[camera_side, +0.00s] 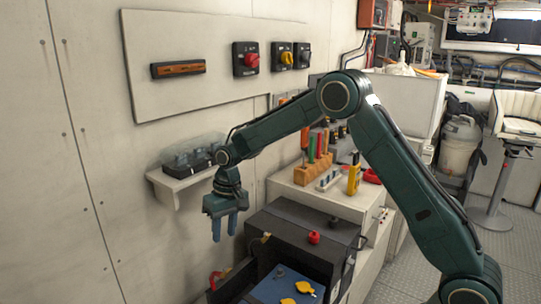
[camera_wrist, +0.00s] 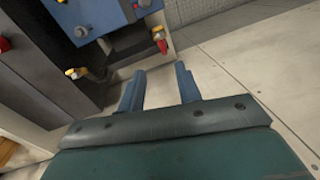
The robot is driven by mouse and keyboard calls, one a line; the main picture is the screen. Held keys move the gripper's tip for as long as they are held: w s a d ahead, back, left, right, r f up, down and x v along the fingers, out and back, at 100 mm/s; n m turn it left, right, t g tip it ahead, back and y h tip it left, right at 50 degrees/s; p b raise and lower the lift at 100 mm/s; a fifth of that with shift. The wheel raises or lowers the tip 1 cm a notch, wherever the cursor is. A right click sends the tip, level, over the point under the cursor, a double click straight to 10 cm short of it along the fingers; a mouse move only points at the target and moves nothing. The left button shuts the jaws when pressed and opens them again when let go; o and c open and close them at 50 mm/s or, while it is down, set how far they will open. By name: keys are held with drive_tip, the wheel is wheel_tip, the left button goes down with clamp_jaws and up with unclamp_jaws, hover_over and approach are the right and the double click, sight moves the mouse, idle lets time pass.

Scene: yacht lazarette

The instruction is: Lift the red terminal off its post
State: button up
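A blue battery (camera_side: 270,291) sits in an open dark box at the bottom of the side view; its corner (camera_wrist: 92,12) is at the top of the wrist view. A grey post (camera_side: 280,270) on it looks bare, and it also shows in the wrist view (camera_wrist: 81,31). A red terminal-like piece (camera_side: 215,280) is at the box's left edge and also in the wrist view (camera_wrist: 160,42); I cannot tell if it sits on a post. My gripper (camera_side: 225,232) points down above the box's left side, open and empty. Its fingers (camera_wrist: 160,72) are clear of everything.
The dark lid (camera_side: 290,228) with a red knob (camera_side: 314,237) is behind the battery. A yellow-tipped cable end (camera_side: 265,238) is at the box's back edge. Yellow caps (camera_side: 305,287) lie on the battery. A wall shelf (camera_side: 175,183) is left of my gripper.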

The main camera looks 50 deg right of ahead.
drive_tip(key=s+d+r+n+t, duration=0.1)
drive_tip(key=s+r, duration=0.8)
drive_tip(key=r, duration=0.2)
drive_tip(key=shift+d, duration=0.25)
drive_tip(key=shift+s+r, duration=0.1)
drive_tip(key=shift+s, duration=0.05)
idle(0.3)
